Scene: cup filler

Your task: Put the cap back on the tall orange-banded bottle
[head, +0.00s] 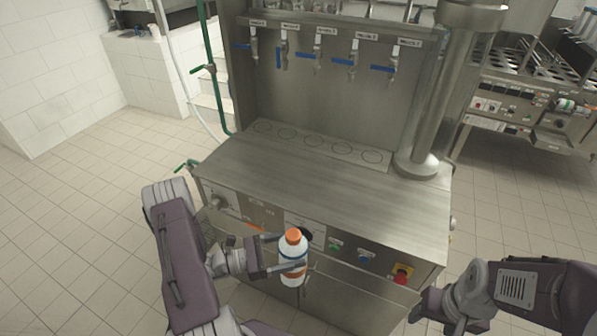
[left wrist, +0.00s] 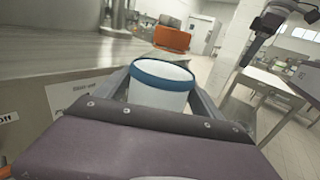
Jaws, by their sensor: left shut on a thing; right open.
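My left gripper (head: 291,268) is shut around the body of a white bottle (head: 292,249) and holds it upright in front of the machine's front panel. The bottle has an orange cap-like top (head: 293,236), a blue band at its shoulder and some orange lower down near the fingers. In the left wrist view the white bottle (left wrist: 160,98) stands between the fingers, with the blue band near its upper edge and the orange part (left wrist: 172,39) beyond. I cannot tell how firmly the orange top sits. My right gripper (head: 432,314) is open and empty at the lower right.
The steel filling machine (head: 300,180) has a clear worktop with several marked circles at the back. Several blue-handled taps (head: 318,58) hang above them. A red button (head: 401,277) is on its front panel. A steel column (head: 432,100) stands at its right. The tiled floor (head: 80,220) at left is clear.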

